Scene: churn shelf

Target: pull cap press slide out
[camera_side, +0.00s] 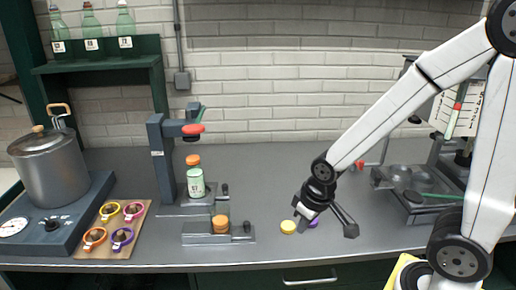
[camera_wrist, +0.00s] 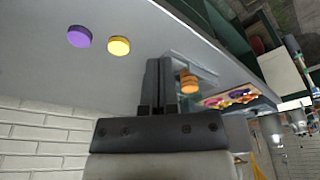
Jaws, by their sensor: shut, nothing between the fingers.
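The cap press (camera_side: 157,155) stands left of centre in the side view, with a red part (camera_side: 193,129) on its arm. Under this is a pale green bottle (camera_side: 196,182) with an orange cap (camera_side: 193,160) above it. In front, a low grey fixture (camera_side: 200,239) bears a stubby orange piece (camera_side: 220,224); an orange piece also shows in the wrist view (camera_wrist: 189,82). My gripper (camera_wrist: 160,65) is shut and empty, its two dark fingers together. In the side view it is low over the bench, right of the fixture and apart from it.
A yellow disc (camera_side: 288,227) and a purple disc (camera_side: 313,222) lie on the bench near my gripper. A board (camera_side: 84,245) with several coloured rings, a pot (camera_side: 49,170) and a scale base are at left. A grey apparatus (camera_side: 418,208) stands at right. The bench behind is clear.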

